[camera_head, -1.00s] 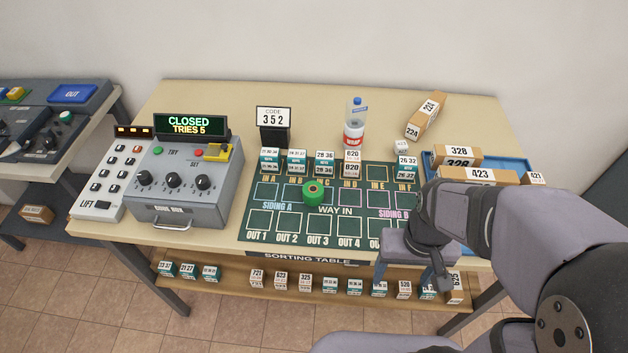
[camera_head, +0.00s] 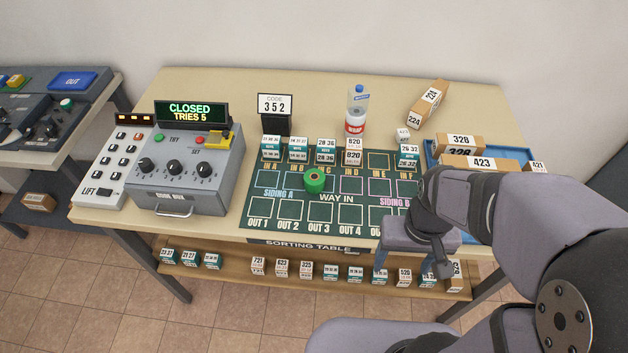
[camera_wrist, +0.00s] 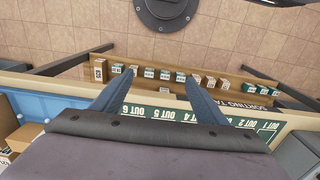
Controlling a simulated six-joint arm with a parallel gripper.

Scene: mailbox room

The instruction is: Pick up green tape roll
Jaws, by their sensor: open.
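The green tape roll (camera_head: 315,181) lies on the dark green sorting mat (camera_head: 290,211), near the WAY IN label at the middle of the table. My gripper (camera_head: 410,272) is at the right front edge of the table, to the right of the roll and nearer to me. Its two blue fingers point down and are apart, with nothing between them. In the wrist view, the open fingers (camera_wrist: 158,92) frame the table's front edge and the lower shelf. The tape roll does not show in that view.
Several small boxes stand along the mat's back edge, with a water bottle (camera_head: 356,112) behind them. A blue tray (camera_head: 431,150) with brown boxes is at the right. A grey control box (camera_head: 187,175) stands left. The lower shelf (camera_head: 240,277) holds several small boxes.

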